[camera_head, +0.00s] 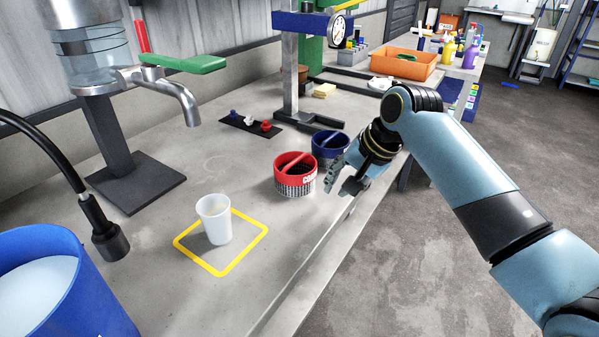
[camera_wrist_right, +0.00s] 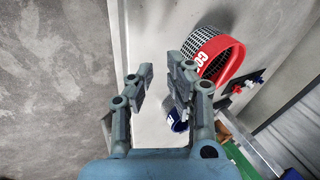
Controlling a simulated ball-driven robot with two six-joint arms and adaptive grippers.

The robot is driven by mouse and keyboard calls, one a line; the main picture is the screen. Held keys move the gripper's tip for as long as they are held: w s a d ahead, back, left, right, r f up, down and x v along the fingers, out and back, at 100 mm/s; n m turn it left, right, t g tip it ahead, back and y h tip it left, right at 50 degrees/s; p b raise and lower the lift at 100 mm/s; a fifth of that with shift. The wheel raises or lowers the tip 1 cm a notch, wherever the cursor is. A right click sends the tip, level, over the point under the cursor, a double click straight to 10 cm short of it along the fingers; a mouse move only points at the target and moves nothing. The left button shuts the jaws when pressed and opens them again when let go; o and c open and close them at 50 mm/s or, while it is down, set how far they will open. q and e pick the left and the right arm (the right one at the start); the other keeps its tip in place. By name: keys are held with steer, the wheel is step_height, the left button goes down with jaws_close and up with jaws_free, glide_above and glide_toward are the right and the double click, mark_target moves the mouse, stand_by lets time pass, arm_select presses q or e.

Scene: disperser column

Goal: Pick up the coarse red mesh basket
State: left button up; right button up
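The coarse red mesh basket (camera_head: 295,163) stands upright on the grey bench, with a red rim, a bar handle across its top, white lettering and dark mesh below. In the right wrist view it shows at the upper right (camera_wrist_right: 228,62), beside the fingers. My right gripper (camera_head: 346,177) is close to its right side in the head view. In the right wrist view the gripper (camera_wrist_right: 161,82) is open, with nothing between its fingers. My left gripper is not in view.
A blue basket (camera_head: 327,145) stands just behind the red one. A white cup (camera_head: 214,219) stands inside a yellow square (camera_head: 222,272) on the bench (camera_head: 150,290). A small black rack (camera_head: 250,125) lies farther back. A tap (camera_head: 160,85) and blue bucket (camera_head: 85,290) are at left.

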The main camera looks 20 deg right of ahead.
steer(key=m+y, duration=0.1)
steer(key=m, duration=0.1)
glide_toward(294, 162)
steer(key=shift+t, duration=0.3)
steer(key=b+x, duration=0.1)
steer(key=x, duration=0.7)
steer(key=shift+f, duration=0.45)
steer(key=shift+c, duration=0.5)
jaws_close()
